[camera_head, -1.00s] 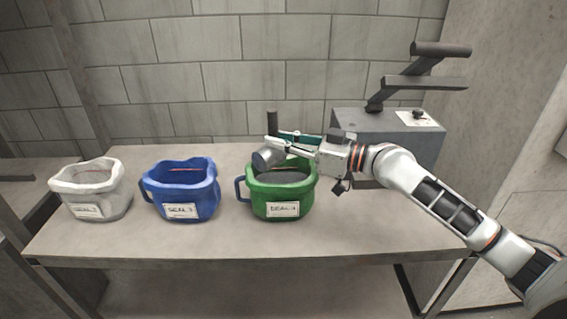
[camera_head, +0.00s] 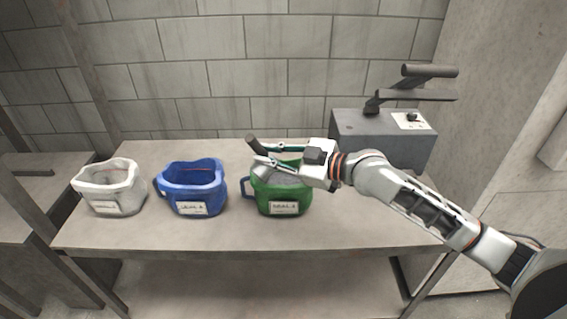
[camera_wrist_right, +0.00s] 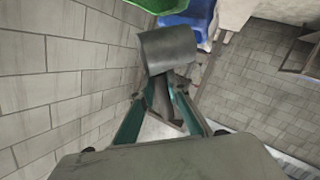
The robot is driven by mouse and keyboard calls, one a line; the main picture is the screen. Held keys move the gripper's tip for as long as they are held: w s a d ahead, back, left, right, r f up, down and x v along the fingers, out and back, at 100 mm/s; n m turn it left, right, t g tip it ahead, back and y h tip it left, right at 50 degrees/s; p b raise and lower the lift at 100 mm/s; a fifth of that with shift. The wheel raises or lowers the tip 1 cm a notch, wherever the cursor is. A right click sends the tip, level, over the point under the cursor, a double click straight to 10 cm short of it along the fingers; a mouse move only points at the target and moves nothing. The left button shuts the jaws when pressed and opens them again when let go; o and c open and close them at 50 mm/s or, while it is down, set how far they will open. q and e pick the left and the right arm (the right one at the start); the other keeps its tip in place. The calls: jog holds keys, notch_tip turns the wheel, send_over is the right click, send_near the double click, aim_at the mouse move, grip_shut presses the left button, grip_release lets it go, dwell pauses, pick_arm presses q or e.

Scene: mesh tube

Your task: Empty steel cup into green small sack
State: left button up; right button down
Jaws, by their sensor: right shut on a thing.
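The green small sack (camera_head: 262,198) stands on the table, the rightmost of the three sacks, with a label on its front. My right gripper (camera_head: 258,153) is over its opening, shut on the dark handle (camera_head: 252,144) of the steel cup. I cannot see what the cup holds. My left gripper is not in view.
A blue sack (camera_head: 192,188) and a white sack (camera_head: 112,198) stand to the left on the table (camera_head: 240,234). A grey box machine (camera_head: 370,140) with a lever stands at the back right. The front strip of the table is clear.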

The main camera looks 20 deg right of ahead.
jog(key=shift+s+a+r+n+p, duration=0.15)
jog(key=shift+a+r+n+p, duration=0.15)
jog(key=shift+r+n, duration=0.25)
jog(key=shift+s+a+f+n+h, duration=0.1)
jog(key=shift+a+f+n+h, duration=0.2)
jog(key=shift+n+h, duration=0.1)
jog(key=shift+a+f+n, duration=0.1)
jog(key=shift+f+n, duration=0.1)
jog(key=shift+n, duration=0.05)
jog(key=shift+s+a+r+n+h, duration=0.3)
jog(key=shift+a+r+n+h, duration=0.2)
jog(key=shift+n, duration=0.2)
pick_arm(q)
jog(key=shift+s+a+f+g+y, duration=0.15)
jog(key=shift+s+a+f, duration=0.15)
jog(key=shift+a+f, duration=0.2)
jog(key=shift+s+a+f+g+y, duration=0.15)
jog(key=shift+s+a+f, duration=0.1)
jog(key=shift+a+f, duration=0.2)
pick_arm(e)
jog(key=s+a+f+n+t+h, duration=0.1)
jog(key=s+a+f+n+h, duration=0.1)
jog(key=a+n, duration=0.3)
jog(key=shift+s+a+f+h, duration=0.4)
jog(key=shift+s+a+f, duration=0.35)
jog(key=shift+s+f, duration=0.05)
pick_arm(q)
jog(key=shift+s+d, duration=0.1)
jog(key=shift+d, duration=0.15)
